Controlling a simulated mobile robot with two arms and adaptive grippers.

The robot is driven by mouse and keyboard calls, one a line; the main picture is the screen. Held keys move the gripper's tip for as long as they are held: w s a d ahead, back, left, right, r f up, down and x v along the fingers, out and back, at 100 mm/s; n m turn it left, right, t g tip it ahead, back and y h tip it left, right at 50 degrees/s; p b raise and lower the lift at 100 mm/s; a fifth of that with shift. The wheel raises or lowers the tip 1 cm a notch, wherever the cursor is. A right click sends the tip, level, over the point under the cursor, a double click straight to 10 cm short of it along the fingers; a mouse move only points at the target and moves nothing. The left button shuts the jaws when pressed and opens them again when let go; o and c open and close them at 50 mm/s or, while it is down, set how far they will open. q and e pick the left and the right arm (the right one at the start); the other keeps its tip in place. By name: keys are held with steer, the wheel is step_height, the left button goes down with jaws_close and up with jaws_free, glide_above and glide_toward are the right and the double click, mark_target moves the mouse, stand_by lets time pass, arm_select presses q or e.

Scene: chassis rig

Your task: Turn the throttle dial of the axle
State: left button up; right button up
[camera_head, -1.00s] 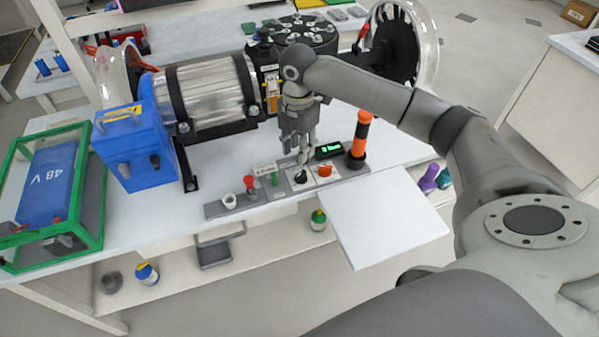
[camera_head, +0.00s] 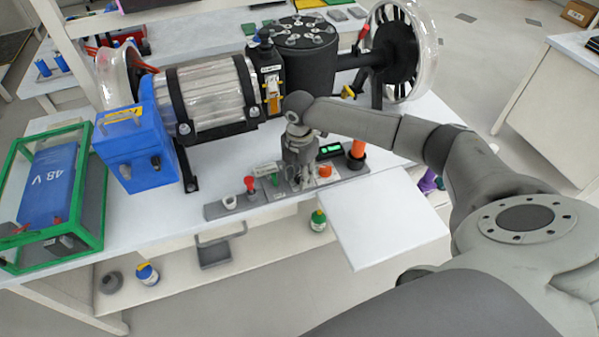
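The axle rig stands on the white bench, with a silver motor drum (camera_head: 205,93), a black cylinder housing (camera_head: 306,55) and a wheel (camera_head: 400,50) on the right. In front of it lies a grey control strip (camera_head: 228,208) with a row of controls. My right gripper (camera_head: 301,186) points down over the strip, between the green switch (camera_head: 274,178) and the orange knob (camera_head: 325,171). It covers the spot where the black dial sits, so the dial is mostly hidden. I cannot tell whether the fingers touch or grip it. My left gripper is out of view.
A red knob (camera_head: 250,184) and a white ring (camera_head: 229,201) are on the strip's left. A lit green display (camera_head: 331,150) and an orange-black handle (camera_head: 357,153) stand close right of the gripper. A blank white board (camera_head: 380,218) juts out in front.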

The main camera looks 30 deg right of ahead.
steer(key=shift+c, duration=0.3)
jaws_close()
